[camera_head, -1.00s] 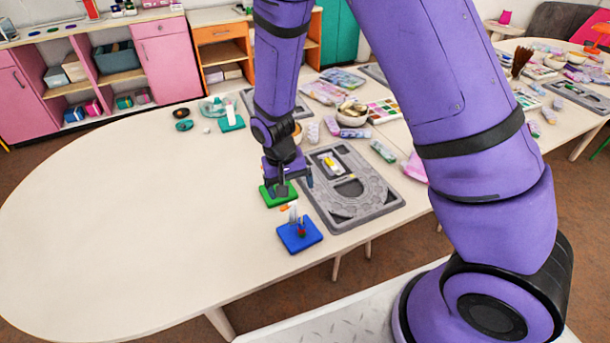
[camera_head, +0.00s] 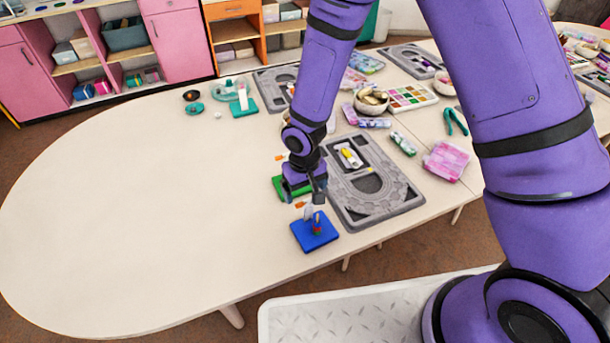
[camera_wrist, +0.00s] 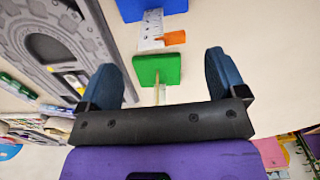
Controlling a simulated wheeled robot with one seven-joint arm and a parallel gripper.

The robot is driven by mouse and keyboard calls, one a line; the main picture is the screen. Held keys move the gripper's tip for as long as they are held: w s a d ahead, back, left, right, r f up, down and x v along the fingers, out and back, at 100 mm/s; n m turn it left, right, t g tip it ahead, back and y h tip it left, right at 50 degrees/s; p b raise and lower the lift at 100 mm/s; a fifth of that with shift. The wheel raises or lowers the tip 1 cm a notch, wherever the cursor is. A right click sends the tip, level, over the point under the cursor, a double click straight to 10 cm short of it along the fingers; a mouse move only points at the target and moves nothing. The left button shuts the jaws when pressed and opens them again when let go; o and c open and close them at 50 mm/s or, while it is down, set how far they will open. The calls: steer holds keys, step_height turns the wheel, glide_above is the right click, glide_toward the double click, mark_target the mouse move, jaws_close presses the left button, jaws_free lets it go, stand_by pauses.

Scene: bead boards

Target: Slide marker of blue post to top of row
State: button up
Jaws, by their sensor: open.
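The blue base (camera_head: 303,238) stands near the table's front edge, with a small red and green bead stack (camera_head: 317,226) on it. A pale marked strip (camera_head: 308,212) shows at its back side, with an orange marker (camera_head: 300,204) beside it. In the wrist view the strip (camera_wrist: 151,30) runs from the blue base (camera_wrist: 135,8), and the orange marker (camera_wrist: 172,38) juts to its right. The green base (camera_wrist: 146,68) lies nearer my gripper, with a thin post. My gripper (camera_head: 310,195) is open and empty, apart from the orange marker; it partly hides the green base (camera_head: 278,185).
A grey bead board (camera_head: 400,207) lies close to the right of my gripper. Bowls, a paint set and a pink box (camera_head: 446,161) lie beyond it. A teal stand (camera_head: 244,108) is at the back. The table's left part is clear.

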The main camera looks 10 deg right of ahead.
mark_target(304, 203)
steer(key=shift+f, duration=1.8)
steer(key=c, duration=1)
steer(key=shift+f, duration=1.4)
steer(key=o, duration=1)
